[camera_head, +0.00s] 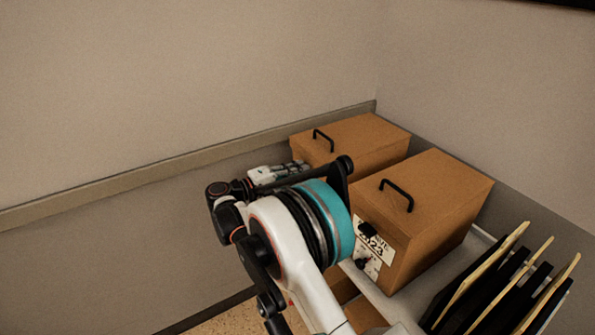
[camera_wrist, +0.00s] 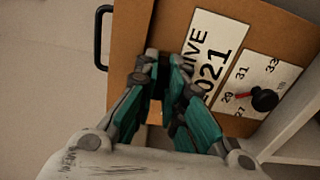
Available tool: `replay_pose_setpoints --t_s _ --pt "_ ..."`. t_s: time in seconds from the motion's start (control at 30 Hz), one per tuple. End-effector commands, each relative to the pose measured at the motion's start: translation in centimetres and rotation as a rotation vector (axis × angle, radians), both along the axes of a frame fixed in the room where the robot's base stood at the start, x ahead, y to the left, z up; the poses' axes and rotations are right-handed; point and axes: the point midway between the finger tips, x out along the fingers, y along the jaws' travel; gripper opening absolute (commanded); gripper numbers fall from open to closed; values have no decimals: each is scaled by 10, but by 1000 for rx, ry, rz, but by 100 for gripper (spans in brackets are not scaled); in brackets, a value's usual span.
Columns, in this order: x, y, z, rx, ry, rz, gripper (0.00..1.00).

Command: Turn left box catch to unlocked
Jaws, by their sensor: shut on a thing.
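The left box (camera_head: 360,135) is a brown case with a black handle on top, at the back against the wall in the head view. In the wrist view its front (camera_wrist: 140,30) fills the upper middle, with a white label reading "2021" (camera_wrist: 208,62). My gripper (camera_wrist: 166,62) is at this front, just beside the label, with its teal fingers close together. It is shut on the left box catch, which the fingertips hide almost wholly. I cannot tell which way the catch is turned. In the head view my arm covers the contact.
A numbered dial plate with a black knob (camera_wrist: 264,99) and red pointer is on the box front. The right box (camera_head: 440,200), labelled with "23", stands close beside. Several upright dark panels (camera_head: 500,285) stand at right. Bare wall is at left.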

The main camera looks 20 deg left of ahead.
Motion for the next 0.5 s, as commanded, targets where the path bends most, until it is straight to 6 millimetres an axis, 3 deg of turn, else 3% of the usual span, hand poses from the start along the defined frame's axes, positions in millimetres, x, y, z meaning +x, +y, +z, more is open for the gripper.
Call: replay_pose_setpoints --t_s 0.37,0.4,0.47,0.5 --pt "0 1 0 -2 3 3 0" --pt "0 1 0 -2 3 3 19" --pt "0 1 0 -2 3 3 30" --pt "0 1 0 -2 3 2 30"
